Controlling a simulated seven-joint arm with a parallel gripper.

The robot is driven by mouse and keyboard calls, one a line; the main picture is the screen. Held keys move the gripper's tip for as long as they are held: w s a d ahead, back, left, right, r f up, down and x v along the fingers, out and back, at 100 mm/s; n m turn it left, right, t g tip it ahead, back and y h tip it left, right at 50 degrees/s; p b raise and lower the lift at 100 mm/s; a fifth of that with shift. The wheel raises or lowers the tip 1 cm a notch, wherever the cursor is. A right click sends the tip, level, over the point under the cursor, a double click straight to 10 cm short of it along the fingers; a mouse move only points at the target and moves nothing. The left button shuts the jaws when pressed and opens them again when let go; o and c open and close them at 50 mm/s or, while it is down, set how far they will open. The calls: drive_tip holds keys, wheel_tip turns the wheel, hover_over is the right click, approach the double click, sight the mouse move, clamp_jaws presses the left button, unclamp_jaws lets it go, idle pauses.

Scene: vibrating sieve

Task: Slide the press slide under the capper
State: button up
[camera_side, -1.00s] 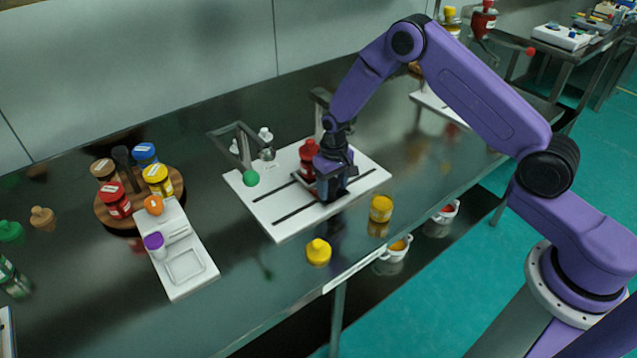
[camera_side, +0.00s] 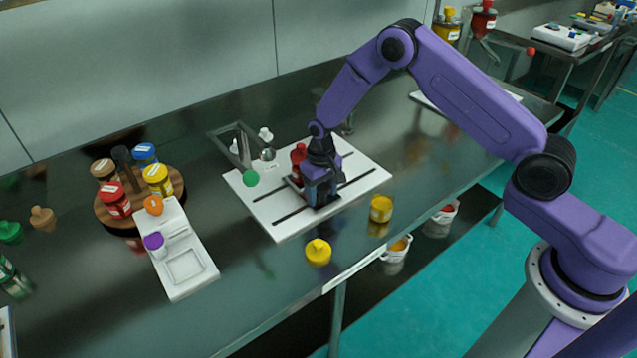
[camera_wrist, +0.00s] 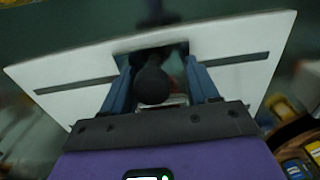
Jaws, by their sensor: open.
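The white capper base plate (camera_side: 352,182) with two dark slots lies on the steel table. A grey metal frame (camera_side: 213,137) with a green ball-ended handle (camera_side: 251,178) stands at its back left. A red bottle (camera_side: 298,155) stands on the plate, just left of my gripper, probably on the press slide, which is mostly hidden behind my gripper. My gripper (camera_side: 318,200) points down, low over the plate's slots. In the wrist view its two blue fingers (camera_wrist: 160,92) are apart on either side of a dark round knob (camera_wrist: 153,84); contact cannot be told.
A round wooden rack (camera_side: 178,183) of coloured bottles and a white tray (camera_side: 206,262) stand to the left. A yellow cap (camera_side: 318,252) and a yellow jar (camera_side: 381,208) stand near the table's front edge. The table right of the plate is mostly clear.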

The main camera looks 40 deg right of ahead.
drive_tip(key=shift+a, duration=4.95)
drive_tip(key=o, duration=0.8)
drive_tip(key=shift+c, duration=0.2)
wheel_tip(320, 180, up, 9)
drive_tip(key=shift+a+r, duration=0.1)
drive_tip(key=shift+r, duration=0.05)
